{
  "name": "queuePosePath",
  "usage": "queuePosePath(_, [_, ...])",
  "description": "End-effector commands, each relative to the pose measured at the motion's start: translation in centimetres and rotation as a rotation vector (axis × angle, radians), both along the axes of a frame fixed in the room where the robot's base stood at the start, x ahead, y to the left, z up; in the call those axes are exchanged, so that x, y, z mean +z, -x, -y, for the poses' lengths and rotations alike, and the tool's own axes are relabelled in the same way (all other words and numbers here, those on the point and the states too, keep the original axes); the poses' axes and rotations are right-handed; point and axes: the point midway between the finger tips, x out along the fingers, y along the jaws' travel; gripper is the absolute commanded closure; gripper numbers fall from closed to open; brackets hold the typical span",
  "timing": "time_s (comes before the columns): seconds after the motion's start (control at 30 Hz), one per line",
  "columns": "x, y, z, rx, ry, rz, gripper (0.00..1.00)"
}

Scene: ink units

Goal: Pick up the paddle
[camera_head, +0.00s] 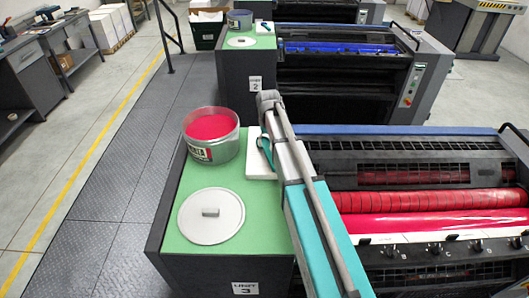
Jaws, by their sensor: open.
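What looks like the paddle, a small dark-teal tool (265,152), lies on a white pad (257,169) on the green top of unit 3. It is beside the ink can, and my arm runs close along its right side, covering part of the pad. The far end of the tool is dark and thin, and its full shape is too small to tell. My arm reaches up from the bottom right across the edge of the green top. I cannot make out my gripper or its fingers.
An open can of red ink (211,133) and a round grey lid (211,216) stand on the green top (180,228). The press with red rollers (430,201) is to the right. Unit 2 (245,70) stands behind. A dark walkway (120,170) lies clear on the left.

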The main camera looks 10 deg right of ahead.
Motion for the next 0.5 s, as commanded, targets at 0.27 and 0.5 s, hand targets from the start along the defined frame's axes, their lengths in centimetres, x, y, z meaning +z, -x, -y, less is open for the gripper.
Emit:
queuePosePath(0.27, [-1.4,-0.1,0.1,0.000,0.000,0.000,0.26])
queuePosePath(0.5, [-3.3,-0.3,0.1,-0.001,0.000,0.000,0.26])
